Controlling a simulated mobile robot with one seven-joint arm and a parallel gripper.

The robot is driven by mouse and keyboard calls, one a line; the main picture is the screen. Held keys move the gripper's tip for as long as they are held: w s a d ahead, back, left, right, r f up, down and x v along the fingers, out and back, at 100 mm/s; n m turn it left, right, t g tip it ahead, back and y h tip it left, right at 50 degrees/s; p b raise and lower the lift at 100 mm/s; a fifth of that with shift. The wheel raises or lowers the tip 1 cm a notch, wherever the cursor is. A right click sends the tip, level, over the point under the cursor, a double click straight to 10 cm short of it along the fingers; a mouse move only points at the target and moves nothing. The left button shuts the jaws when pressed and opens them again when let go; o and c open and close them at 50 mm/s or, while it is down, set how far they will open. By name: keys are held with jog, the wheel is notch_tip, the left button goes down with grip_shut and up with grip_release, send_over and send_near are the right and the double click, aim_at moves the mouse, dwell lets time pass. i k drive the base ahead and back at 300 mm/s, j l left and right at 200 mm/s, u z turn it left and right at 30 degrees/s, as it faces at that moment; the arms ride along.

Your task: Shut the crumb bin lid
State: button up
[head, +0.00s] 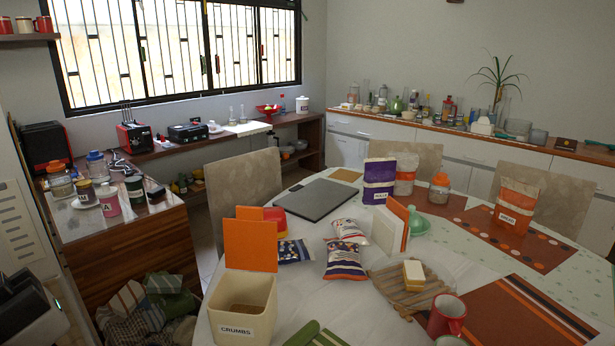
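The crumb bin (240,322) is a cream, square box with a white label reading CRUMBS. It stands at the near left edge of the white-covered table. Its orange lid (250,245) is open and stands about upright at the back of the box. The bin's inside shows and looks brownish at the bottom. I cannot make out my gripper in the head view.
A striped snack bag (344,262) and a wooden basket (415,285) stand right of the bin. A laptop (325,199) lies farther back. A green cloth (315,335) lies close at the bin's right. A red mug (447,315) stands near the front.

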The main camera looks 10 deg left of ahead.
aim_at(251, 241)
jog(key=i+u, duration=0.25)
jog(key=u, duration=0.15)
jog(key=i+l+u, duration=0.1)
jog(key=u, duration=0.25)
jog(key=i+l+u, duration=0.15)
jog(key=i+u, duration=0.25)
jog(key=k, duration=0.1)
